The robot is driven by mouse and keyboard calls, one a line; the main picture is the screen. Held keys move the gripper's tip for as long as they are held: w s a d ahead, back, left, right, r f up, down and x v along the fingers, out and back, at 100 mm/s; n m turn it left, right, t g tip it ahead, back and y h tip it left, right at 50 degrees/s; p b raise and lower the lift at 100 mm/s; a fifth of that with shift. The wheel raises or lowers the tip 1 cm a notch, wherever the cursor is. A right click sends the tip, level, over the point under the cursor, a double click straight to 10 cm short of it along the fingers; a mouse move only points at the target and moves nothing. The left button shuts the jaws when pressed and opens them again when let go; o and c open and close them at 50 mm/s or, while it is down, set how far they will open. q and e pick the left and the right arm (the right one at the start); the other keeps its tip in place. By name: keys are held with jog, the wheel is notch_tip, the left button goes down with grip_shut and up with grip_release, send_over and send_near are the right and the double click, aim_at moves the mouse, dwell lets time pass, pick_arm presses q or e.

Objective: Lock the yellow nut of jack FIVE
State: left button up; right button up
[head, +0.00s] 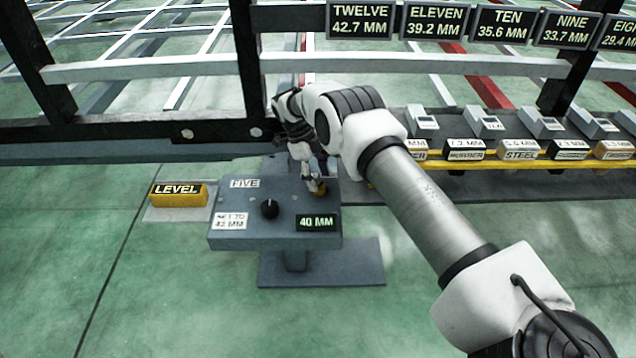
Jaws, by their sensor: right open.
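Jack FIVE is a grey box (262,243) on a stand, with a white FIVE label (245,183) on its top. A black knob (270,208) sits in the middle of the top. A small display (317,222) reads 40 MM, and a white label (230,221) at the left shows 42 MM. The yellow nut (319,189) shows in part at the right rear of the top. My right gripper (313,181) points down at the nut, with its fingers open close about it. Whether they touch it is hidden. My left gripper is out of view.
A yellow LEVEL block (177,194) lies on a grey plate left of the jack. The dark chassis beam (120,133) runs behind. Labelled blocks such as STEEL (520,150) line a shelf at the right. Readout screens (434,21) hang above. Green floor at the left is clear.

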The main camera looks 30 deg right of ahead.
notch_tip(320, 180, up, 7)
jog(key=shift+r, duration=0.15)
